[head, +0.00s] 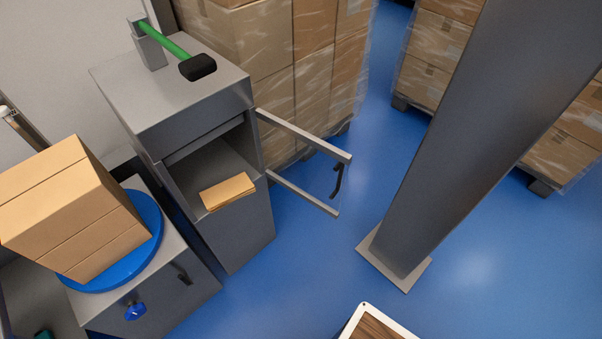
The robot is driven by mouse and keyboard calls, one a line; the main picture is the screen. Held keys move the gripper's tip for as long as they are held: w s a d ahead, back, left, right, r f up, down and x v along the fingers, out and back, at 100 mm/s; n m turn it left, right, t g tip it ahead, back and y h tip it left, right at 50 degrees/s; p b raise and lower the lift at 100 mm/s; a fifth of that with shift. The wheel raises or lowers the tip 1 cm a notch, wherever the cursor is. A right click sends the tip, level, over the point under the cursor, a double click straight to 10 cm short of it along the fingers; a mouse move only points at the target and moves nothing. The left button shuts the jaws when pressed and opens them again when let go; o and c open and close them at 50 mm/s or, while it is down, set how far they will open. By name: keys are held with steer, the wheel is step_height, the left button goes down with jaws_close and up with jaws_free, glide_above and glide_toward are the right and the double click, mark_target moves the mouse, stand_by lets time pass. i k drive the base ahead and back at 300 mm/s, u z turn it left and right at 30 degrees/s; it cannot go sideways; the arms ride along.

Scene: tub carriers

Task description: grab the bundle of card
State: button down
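A bundle of card (228,191), flat and tan, lies near the front edge of the open compartment in a grey cabinet (238,234). The compartment's framed door (305,137) is swung open to the right, with a dark handle on its outer end. My gripper is not in the head view, so its state and place are hidden.
A mallet (197,66) with a green handle rests on top of the cabinet. A large cardboard box (75,210) sits on a blue turntable (155,243) at the left. A grey column (440,170) stands at the right. Wrapped box stacks (315,60) stand behind; blue floor is clear between.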

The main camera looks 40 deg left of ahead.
mark_target(216, 197)
steer(key=z, duration=0.9)
steer(key=k, duration=1)
steer(key=u, duration=1.8)
steer(key=i, duration=0.5)
steer(key=u, duration=0.05)
